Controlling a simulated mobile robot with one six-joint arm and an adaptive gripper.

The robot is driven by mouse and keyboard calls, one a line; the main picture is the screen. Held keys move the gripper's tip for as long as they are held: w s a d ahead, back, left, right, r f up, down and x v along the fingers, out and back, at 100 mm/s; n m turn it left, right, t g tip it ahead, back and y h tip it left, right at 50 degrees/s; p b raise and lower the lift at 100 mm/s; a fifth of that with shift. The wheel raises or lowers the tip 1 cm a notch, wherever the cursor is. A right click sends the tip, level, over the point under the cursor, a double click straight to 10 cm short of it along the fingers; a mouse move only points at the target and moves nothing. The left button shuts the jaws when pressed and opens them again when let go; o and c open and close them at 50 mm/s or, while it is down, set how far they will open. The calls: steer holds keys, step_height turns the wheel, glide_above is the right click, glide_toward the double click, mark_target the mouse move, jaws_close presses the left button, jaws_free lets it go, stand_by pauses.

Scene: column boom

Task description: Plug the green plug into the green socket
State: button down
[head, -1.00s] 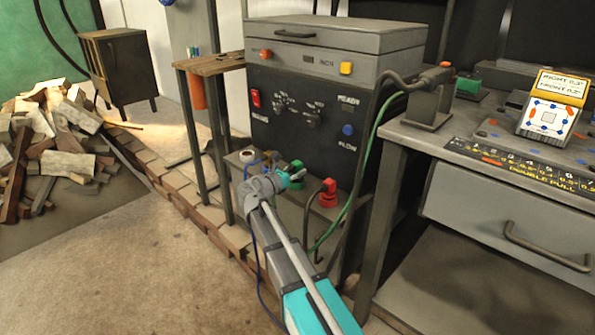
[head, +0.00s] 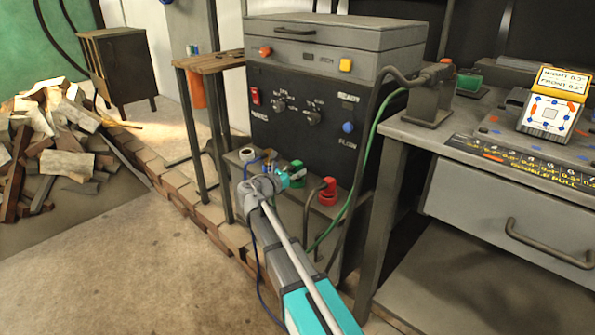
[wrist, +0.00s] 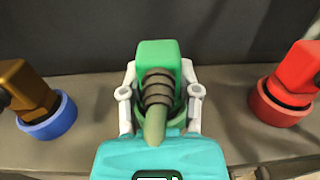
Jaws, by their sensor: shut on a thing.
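The green plug (wrist: 157,55) is an upright block with a ribbed grey collar and a green cable towards the camera in the wrist view. My gripper (wrist: 160,95) is shut on it, one pale finger on each side. In the head view the green plug (head: 297,169) and my gripper (head: 287,179) are at the ledge in front of the dark cabinet. A bit of green rim, seemingly the green socket (wrist: 178,117), shows below the plug in the wrist view. Most of it is hidden, so I cannot tell whether the plug is seated.
A red plug (wrist: 291,80) stands in a red ring on the right. A brown plug (wrist: 25,88) stands in a blue ring on the left. The dark cabinet (head: 310,150) rises behind the ledge. A workbench with a yellow display (head: 562,82) is at right.

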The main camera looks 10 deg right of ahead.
steer(key=shift+f, duration=0.25)
steer(key=c, duration=0.6)
jaws_free()
steer(key=shift+a, duration=0.1)
steer(key=v, duration=1.1)
stand_by(0.5)
steer(key=shift+s, duration=0.1)
stand_by(0.5)
